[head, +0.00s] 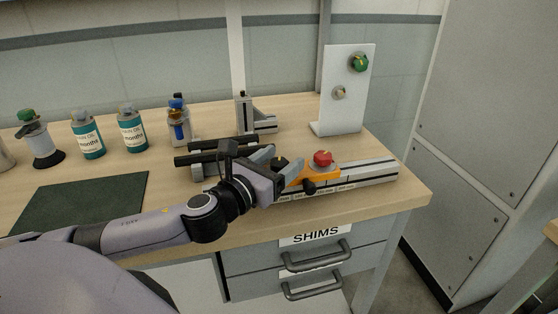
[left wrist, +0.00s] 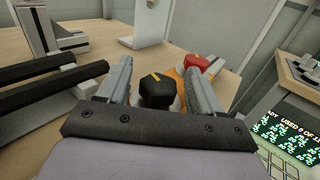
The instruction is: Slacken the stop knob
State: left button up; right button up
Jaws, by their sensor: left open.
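A black knob with a yellow mark (left wrist: 157,90) stands between the two fingers of my left gripper (left wrist: 159,70); the fingers are open, with a gap showing on each side of it. In the head view my left gripper (head: 282,165) reaches over the left part of a metal rail (head: 362,174), and the black knob is mostly hidden. An orange block (head: 296,181) sits on the rail just right of the gripper. It carries a red knob (head: 322,158) and a black ball handle (head: 309,187). The red knob also shows in the left wrist view (left wrist: 195,62), beyond the right finger.
Black bars (head: 205,147) lie just left of the gripper. A white upright panel (head: 345,100) with a green knob (head: 359,63) stands behind the rail. Bottles (head: 132,132) line the back left. A dark green mat (head: 80,198) lies empty at the front left.

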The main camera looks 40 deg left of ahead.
pick_arm(q)
jog(key=c, duration=0.9)
jog(key=shift+c, duration=0.2)
